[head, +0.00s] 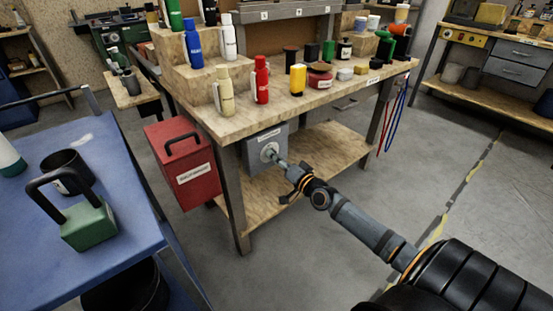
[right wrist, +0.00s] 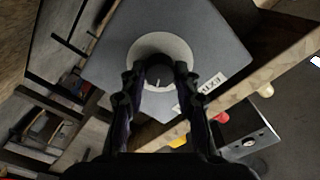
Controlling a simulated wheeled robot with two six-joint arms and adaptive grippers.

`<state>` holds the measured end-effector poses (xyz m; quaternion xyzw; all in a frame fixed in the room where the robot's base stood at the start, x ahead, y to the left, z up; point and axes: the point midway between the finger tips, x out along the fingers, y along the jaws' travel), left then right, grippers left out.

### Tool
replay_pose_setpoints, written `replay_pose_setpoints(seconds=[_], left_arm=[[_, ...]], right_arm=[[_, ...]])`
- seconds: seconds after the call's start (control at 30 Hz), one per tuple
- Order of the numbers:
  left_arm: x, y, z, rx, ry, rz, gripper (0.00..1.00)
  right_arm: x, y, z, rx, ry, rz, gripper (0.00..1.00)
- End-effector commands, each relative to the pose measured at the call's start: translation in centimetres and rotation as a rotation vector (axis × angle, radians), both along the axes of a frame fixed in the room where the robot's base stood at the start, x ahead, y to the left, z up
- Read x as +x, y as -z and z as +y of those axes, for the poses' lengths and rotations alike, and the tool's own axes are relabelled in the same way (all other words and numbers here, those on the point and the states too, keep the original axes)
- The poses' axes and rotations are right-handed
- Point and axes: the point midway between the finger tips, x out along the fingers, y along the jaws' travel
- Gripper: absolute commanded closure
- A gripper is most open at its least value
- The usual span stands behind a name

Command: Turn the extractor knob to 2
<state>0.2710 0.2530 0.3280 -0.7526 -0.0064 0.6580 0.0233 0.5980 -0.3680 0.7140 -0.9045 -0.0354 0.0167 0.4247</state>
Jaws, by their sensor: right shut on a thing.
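The extractor box (head: 262,141) is a grey panel mounted under the front edge of the wooden workbench, with a pale round dial plate (head: 268,152). In the right wrist view the dark knob (right wrist: 159,74) sits in the middle of the pale dial plate (right wrist: 146,45), with a light pointer mark on its lower side. My right gripper (right wrist: 157,80) has its fingers on both sides of the knob and is shut on it. In the head view my right gripper (head: 283,163) reaches the box from the lower right. The dial numbers cannot be read. My left gripper is not in view.
Bottles and jars stand on the workbench (head: 225,127). A blue cart (head: 125,165) with a green handled block (head: 88,227) stands at left. Floor on the right is clear.

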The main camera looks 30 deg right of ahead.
Motion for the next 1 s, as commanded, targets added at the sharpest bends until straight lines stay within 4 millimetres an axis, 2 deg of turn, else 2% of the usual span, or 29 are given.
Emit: replay_pose_setpoints(seconds=[0.4,1.0], left_arm=[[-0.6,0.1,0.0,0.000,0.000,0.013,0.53],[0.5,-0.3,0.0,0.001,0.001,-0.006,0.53]], right_arm=[[0.0,0.1,0.0,0.237,0.001,0.019,1.00],[0.0,0.1,0.0,0.295,0.001,0.025,1.00]])
